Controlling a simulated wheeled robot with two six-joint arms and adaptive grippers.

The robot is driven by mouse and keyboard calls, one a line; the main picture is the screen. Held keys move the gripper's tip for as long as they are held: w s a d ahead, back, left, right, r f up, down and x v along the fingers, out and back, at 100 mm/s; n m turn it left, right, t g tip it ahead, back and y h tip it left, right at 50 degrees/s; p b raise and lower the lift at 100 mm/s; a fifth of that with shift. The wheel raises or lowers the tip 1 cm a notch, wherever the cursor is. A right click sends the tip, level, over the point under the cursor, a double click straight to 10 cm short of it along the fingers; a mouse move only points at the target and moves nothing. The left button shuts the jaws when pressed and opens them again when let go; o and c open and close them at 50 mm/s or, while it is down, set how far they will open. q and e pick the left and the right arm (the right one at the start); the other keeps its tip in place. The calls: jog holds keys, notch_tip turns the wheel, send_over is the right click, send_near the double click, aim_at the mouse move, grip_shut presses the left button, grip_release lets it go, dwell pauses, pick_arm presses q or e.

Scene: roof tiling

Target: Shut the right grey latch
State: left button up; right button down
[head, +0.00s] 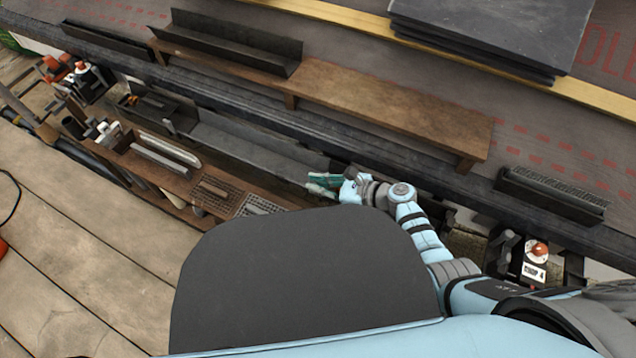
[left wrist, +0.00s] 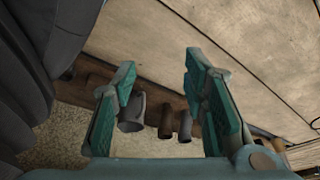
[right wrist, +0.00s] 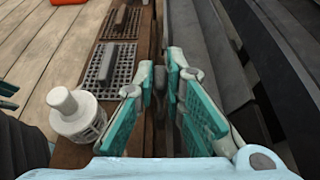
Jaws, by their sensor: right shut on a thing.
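My right gripper (head: 325,182) is low at the right end of the long grey trough (head: 250,155), by the wooden tool ledge. In the right wrist view its teal fingers (right wrist: 160,85) are close together on a narrow dark grey piece, which appears to be the right grey latch; the fingers hide most of it. I cannot tell the latch's angle. My left gripper (left wrist: 158,80) is open and empty in the left wrist view, over wooden boards and several short tubes; it does not show in the head view.
A slotted white cup (right wrist: 78,115) stands left of the right gripper, near grid trays (right wrist: 110,65). A wooden plank shelf (head: 390,105) runs above the trough. Dark slates (head: 490,30) lie at the back. A red-knobbed box (head: 535,262) sits at the right.

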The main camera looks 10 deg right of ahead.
jog(key=m+b, duration=0.1)
jog(key=w+d+m+g+y+b, duration=0.1)
jog(key=b, duration=0.1)
jog(key=shift+w+f, duration=0.2)
jog(key=shift+f, duration=0.15)
jog(key=m+b, duration=0.1)
jog(key=w+m+g+b, duration=0.1)
jog(key=shift+d+f+y+b, duration=0.15)
jog(key=shift+d+y+b, duration=0.15)
jog(key=shift+y, duration=0.1)
pick_arm(q)
notch_tip(320, 180, up, 11)
jog(key=w+d+m, duration=0.1)
jog(key=w, duration=0.1)
jog(key=shift+d+r+g, duration=0.2)
jog(key=shift+g, duration=0.2)
pick_arm(e)
jog(key=shift+w+d+m+g+y, duration=0.15)
jog(key=shift+m+g+y, duration=0.15)
jog(key=shift+m, duration=0.1)
jog(key=c, duration=1.7)
grip_release()
jog(key=shift+o, duration=0.2)
